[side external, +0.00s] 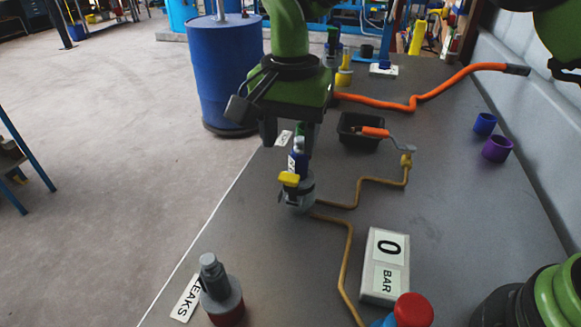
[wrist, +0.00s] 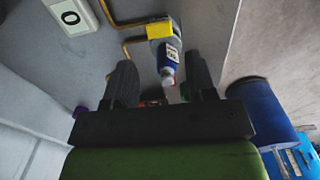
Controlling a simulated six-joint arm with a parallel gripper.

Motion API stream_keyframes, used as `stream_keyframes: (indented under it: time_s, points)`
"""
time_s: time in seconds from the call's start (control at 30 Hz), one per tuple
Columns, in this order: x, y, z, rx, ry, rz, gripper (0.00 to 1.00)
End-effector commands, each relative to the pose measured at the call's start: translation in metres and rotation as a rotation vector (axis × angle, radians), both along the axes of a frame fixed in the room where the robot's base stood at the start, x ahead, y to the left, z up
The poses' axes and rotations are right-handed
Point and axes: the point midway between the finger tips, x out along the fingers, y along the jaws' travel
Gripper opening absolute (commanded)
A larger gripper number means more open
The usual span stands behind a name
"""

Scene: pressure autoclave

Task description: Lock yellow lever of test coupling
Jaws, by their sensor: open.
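The test coupling (side external: 297,199) is a grey fitting standing upright on the grey table, joined to brass piping. Its yellow lever (side external: 289,179) sticks out sideways near the top; the yellow lever also shows in the wrist view (wrist: 159,30). A blue cylinder with a white label (side external: 298,163) stands on top of the coupling. My gripper (side external: 289,143) is above the coupling, pointing down, open. In the wrist view, its two dark fingers (wrist: 162,66) are apart on either side of the blue cylinder (wrist: 168,66), with the lever beyond the fingertips. Any contact is unclear.
A pressure display (side external: 385,265) reads 0 BAR at the front right. A grey fitting (side external: 216,283) stands at the front left. Blue (side external: 485,124) and purple (side external: 497,149) cups stand right.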

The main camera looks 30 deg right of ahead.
Motion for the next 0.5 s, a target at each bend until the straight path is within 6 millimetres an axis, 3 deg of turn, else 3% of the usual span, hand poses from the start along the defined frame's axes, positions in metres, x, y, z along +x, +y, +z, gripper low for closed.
stream_keyframes:
  time_s: [0.3, 0.5]
  points:
    - [-0.001, -0.001, -0.059, 0.000, 0.006, 0.000, 0.51]
    - [0.000, 0.000, -0.075, 0.002, 0.002, -0.001, 0.51]
